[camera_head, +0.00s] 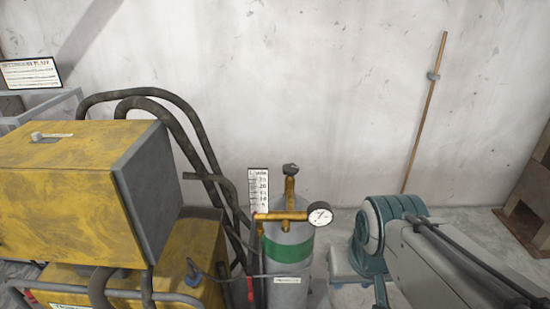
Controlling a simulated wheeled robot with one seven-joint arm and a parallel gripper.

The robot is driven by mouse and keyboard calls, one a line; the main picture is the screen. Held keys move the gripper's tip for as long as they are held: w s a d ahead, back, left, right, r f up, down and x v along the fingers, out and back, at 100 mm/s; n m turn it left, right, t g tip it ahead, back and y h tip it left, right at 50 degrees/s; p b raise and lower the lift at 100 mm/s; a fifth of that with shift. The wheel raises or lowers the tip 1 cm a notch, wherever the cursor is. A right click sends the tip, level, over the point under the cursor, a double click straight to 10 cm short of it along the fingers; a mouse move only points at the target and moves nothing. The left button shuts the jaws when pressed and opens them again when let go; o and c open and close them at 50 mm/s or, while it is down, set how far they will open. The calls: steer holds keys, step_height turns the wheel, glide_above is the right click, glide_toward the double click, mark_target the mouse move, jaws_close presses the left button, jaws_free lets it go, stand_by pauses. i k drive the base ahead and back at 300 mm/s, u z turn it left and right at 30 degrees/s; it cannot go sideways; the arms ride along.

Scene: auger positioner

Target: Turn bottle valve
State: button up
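A grey gas bottle (290,290) with a green band stands upright in the lower middle of the head view, close to the wall. A brass valve fitting (284,215) sits on its top, with a stem rising to a dark knob (291,169). A round white-faced gauge (320,214) is on the fitting's right side. My arm, pale with teal joints, reaches in from the lower right and its visible part is to the right of the bottle, apart from the valve. My gripper cannot be made out in this view. The bottle's bottom is cut off by the frame edge.
A yellow machine (75,195) with a grey side panel fills the left. Dark hoses (176,105) arch from it to near the bottle's left side. A wooden pole (424,115) leans on the wall. A brown block structure (530,205) is at the right edge.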

mark_target(290, 170)
steer(key=u, duration=2.4)
steer(key=k, duration=1.3)
steer(key=z, duration=1.7)
steer(key=i, duration=1)
steer(key=z, duration=0.05)
